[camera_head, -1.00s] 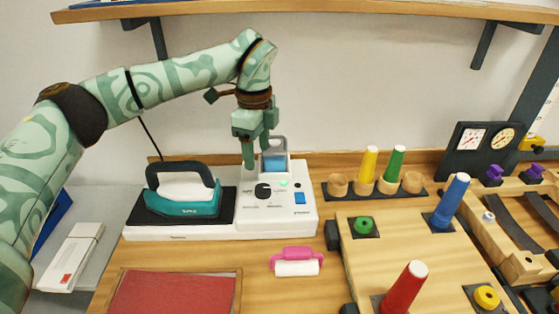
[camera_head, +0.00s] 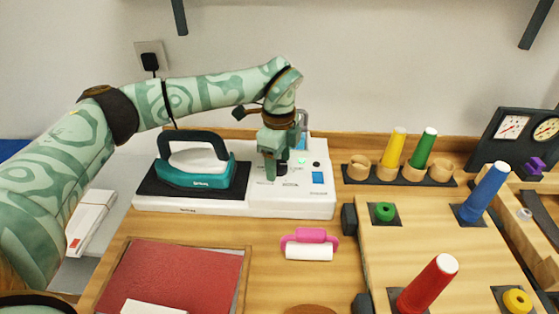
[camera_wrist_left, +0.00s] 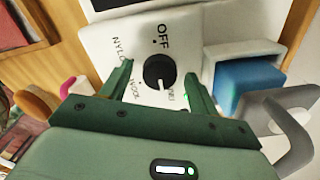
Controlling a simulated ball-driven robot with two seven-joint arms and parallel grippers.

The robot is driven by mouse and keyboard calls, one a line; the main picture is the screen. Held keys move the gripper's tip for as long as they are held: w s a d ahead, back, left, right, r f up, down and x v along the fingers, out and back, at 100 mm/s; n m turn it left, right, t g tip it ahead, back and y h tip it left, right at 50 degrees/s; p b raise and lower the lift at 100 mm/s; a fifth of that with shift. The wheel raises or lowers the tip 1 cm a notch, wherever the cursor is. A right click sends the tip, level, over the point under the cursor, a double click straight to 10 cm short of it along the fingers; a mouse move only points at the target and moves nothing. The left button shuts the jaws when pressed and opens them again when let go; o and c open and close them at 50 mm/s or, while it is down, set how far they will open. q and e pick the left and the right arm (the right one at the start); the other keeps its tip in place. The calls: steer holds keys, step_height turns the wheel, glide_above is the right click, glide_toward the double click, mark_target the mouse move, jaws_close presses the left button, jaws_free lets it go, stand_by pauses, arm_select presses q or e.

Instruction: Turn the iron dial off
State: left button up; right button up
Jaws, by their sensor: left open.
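The iron dial (camera_wrist_left: 158,72) is a black round knob on a white panel in the left wrist view. Its white pointer line points down, away from OFF, near the partly covered LINEN label; NYLON and WOOL are at its left. My left gripper (camera_wrist_left: 160,68) is open, with one finger on each side of the dial. Contact with the knob cannot be told. In the head view, my left gripper (camera_head: 276,175) hides most of the dial on the white iron station (camera_head: 235,206). The teal iron (camera_head: 200,172) rests on its black pad. My right gripper is not in view.
A green light (camera_head: 302,161) is lit beside a blue switch (camera_head: 318,178). A blue tank (camera_wrist_left: 245,85) with a grey handle is close to the right finger. A pink-handled roller (camera_head: 309,244) lies in front. Pegs (camera_head: 425,147) stand to the right.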

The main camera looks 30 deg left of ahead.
arm_select(q)
steer(key=c, duration=1)
steer(key=shift+o, duration=0.2)
steer(key=shift+r, duration=0.1)
